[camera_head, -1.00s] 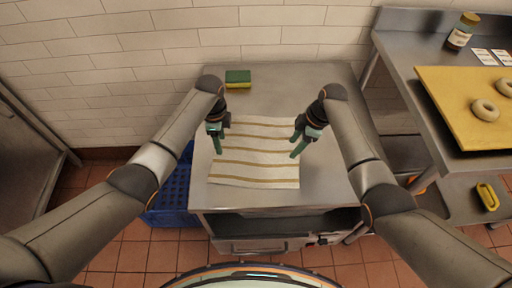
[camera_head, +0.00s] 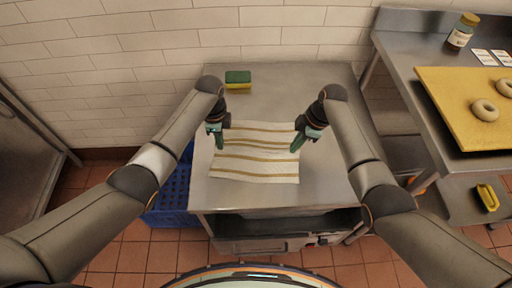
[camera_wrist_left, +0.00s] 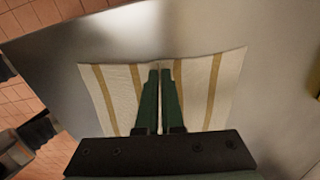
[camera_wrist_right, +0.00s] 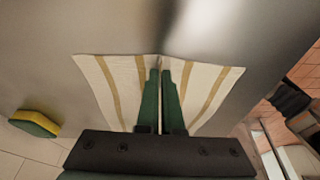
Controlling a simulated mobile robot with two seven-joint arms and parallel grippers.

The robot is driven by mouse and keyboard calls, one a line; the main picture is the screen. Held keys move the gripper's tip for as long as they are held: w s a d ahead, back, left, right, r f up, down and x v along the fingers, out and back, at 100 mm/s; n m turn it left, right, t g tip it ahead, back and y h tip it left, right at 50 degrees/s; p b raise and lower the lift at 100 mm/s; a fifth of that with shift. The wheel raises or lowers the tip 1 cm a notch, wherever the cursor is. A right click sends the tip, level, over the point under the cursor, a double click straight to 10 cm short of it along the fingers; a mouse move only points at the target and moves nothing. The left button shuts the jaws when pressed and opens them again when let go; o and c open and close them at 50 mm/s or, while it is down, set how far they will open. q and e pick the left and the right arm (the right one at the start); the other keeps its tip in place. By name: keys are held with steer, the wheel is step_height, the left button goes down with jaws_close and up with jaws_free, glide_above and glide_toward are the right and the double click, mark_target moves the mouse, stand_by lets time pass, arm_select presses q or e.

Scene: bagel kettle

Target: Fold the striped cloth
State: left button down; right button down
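The striped cloth (camera_head: 250,172), cream with tan stripes, lies on the steel table, its middle seemingly raised in a ridge between the grippers. My left gripper (camera_head: 219,144) is at its left edge and my right gripper (camera_head: 298,146) at its right edge, both about midway between near and far edges. In the left wrist view the fingers (camera_wrist_left: 159,75) are almost together with the cloth (camera_wrist_left: 215,85) pinched at their tips. The right wrist view shows the same: the fingers (camera_wrist_right: 159,75) close on the cloth (camera_wrist_right: 205,85). The fingers hide part of the pinched edges.
A green and yellow sponge (camera_head: 238,79) lies behind the cloth on the steel table (camera_head: 325,180). A blue crate (camera_head: 170,195) stands at the lower left. A counter at the right holds a yellow board (camera_head: 455,110) with bagels and a jar (camera_head: 461,32).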

arm_select(q)
steer(key=shift+r, duration=0.1)
arm_select(e)
steer(key=shift+r, duration=0.2)
stand_by(0.6)
